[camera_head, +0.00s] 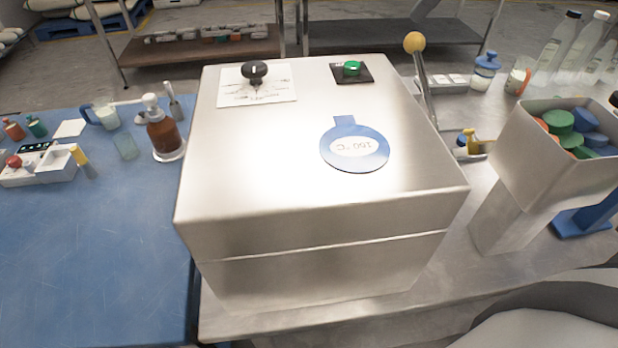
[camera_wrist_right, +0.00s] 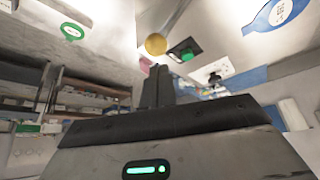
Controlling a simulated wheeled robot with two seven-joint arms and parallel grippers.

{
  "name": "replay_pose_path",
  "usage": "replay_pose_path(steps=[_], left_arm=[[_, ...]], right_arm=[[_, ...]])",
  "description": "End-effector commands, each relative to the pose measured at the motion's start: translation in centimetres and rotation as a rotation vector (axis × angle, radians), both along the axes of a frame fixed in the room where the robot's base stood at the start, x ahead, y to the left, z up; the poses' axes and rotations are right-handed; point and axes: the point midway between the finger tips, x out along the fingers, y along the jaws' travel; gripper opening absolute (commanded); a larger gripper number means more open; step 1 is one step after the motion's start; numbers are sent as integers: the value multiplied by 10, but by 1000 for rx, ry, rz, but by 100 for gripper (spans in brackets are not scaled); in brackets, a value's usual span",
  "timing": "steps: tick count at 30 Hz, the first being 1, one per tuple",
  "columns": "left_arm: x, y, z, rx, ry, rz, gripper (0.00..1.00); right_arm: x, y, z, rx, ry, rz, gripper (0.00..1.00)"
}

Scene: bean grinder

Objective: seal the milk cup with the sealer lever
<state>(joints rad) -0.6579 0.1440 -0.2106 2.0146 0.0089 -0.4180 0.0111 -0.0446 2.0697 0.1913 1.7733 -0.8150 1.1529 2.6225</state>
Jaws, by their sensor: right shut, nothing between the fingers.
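The lever is a metal rod with a yellow ball knob (camera_head: 414,42), rising at the right side of a large metal box (camera_head: 270,150). In the right wrist view the ball (camera_wrist_right: 156,44) appears just beyond the fingertips of my right gripper (camera_wrist_right: 159,72). Those fingers are together and empty; I cannot tell how far they are from the ball. In the head view only a grey arm part of mine shows at the lower right. I cannot identify the milk cup for sure; a small cup (camera_head: 518,80) stands behind the lever at the right. My left gripper is not in view.
A bin of coloured lids (camera_head: 504,140) stands right of the box. Clear bottles (camera_head: 556,45) stand behind it. The box top carries a black knob (camera_head: 254,74), a green button (camera_head: 352,69) and a blue tag (camera_head: 335,160). The blue table (camera_head: 90,240) is clear in front.

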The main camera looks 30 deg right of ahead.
Motion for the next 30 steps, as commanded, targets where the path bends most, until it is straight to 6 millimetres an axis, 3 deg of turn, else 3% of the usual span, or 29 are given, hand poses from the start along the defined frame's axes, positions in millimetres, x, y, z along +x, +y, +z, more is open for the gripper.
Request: replay_pose_path(steps=[30], left_arm=[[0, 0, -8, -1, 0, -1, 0]], right_arm=[[0, 0, -10, 0, 0, 0, 0]])
